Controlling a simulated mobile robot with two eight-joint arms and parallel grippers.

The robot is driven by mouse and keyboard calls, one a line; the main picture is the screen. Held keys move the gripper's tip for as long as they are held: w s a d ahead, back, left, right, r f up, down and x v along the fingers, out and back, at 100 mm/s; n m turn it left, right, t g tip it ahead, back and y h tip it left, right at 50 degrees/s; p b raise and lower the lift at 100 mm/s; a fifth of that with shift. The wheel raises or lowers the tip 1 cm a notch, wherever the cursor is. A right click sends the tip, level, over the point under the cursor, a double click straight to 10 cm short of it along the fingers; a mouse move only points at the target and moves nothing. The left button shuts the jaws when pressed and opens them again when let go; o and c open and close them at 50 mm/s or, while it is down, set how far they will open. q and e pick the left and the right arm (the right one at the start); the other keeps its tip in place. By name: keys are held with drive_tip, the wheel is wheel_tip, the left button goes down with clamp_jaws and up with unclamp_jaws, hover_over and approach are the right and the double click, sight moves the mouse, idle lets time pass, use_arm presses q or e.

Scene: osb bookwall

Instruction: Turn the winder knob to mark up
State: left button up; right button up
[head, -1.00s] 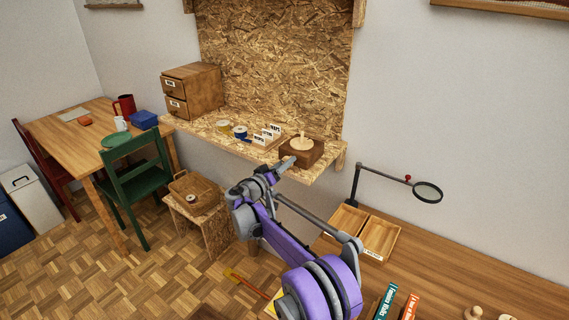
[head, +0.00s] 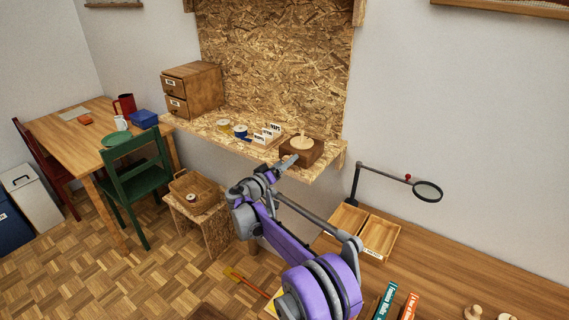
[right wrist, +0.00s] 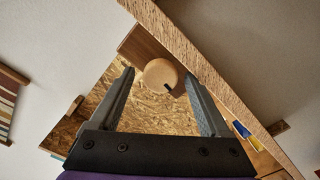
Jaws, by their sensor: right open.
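In the head view the right gripper (head: 287,162) is just in front of the box. I cannot tell whether the fingertips reach the knob's depth. My left gripper is out of view.
A magnifier (head: 428,191) and wooden trays (head: 380,236) stand on the desk at right.

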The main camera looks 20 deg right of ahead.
drive_tip(key=b+v, duration=0.1)
drive_tip(key=v, duration=0.9)
drive_tip(key=shift+s+a, duration=0.25)
drive_tip(key=shift+a, duration=0.05)
